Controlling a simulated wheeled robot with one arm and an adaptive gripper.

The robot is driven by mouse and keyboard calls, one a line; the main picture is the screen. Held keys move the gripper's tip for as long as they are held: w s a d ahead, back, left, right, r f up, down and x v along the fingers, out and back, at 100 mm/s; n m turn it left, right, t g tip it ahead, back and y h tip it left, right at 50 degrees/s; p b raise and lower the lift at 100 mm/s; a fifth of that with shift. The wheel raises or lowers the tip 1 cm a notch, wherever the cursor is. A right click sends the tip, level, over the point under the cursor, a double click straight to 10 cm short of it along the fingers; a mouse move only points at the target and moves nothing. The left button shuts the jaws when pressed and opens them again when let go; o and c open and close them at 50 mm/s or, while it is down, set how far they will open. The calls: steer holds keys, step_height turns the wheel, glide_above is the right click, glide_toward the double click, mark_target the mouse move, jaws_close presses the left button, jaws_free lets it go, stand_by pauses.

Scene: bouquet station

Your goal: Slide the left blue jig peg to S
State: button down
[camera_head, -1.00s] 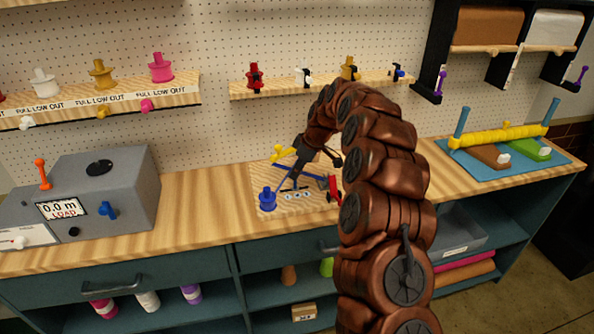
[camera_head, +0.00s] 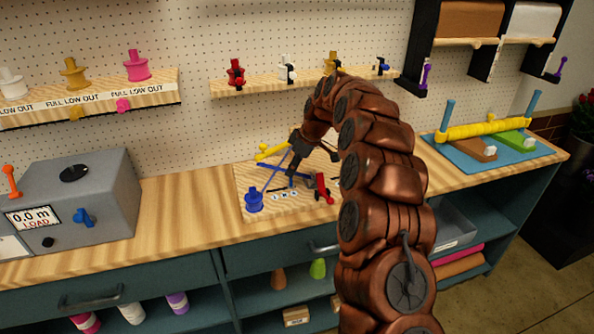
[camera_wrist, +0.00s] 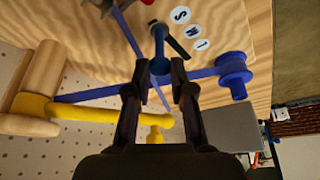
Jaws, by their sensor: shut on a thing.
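The bouquet jig board (camera_head: 244,181) lies on the bench with crossing blue rods, a blue spool-shaped knob (camera_head: 254,201) at its left and a row of round letter marks (camera_head: 284,195) at its front. My gripper (camera_head: 292,180) reaches down over the board. In the wrist view, my gripper (camera_wrist: 159,72) is shut on a blue peg (camera_wrist: 158,42) where the blue rods meet. A black strip lies beside this peg near the marks; the S mark (camera_wrist: 181,15) is readable. The blue knob also shows in the wrist view (camera_wrist: 234,75). The peg's exact mark is unclear.
A yellow rod piece (camera_head: 272,151) lies behind the jig and a red clamp-like piece (camera_head: 323,188) at its right. A grey load box (camera_head: 110,190) stands left. A blue tray (camera_head: 462,153) with a yellow roll is at right. Bench between box and jig is clear.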

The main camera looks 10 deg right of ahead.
steer(key=shift+d, duration=0.2)
steer(key=c, duration=1.2)
jaws_free()
steer(key=shift+d, duration=0.15)
steer(key=shift+o, duration=1)
steer(key=shift+r, duration=0.1)
steer(key=v, duration=1.1)
steer(key=shift+r, duration=0.4)
steer(key=shift+s, duration=0.1)
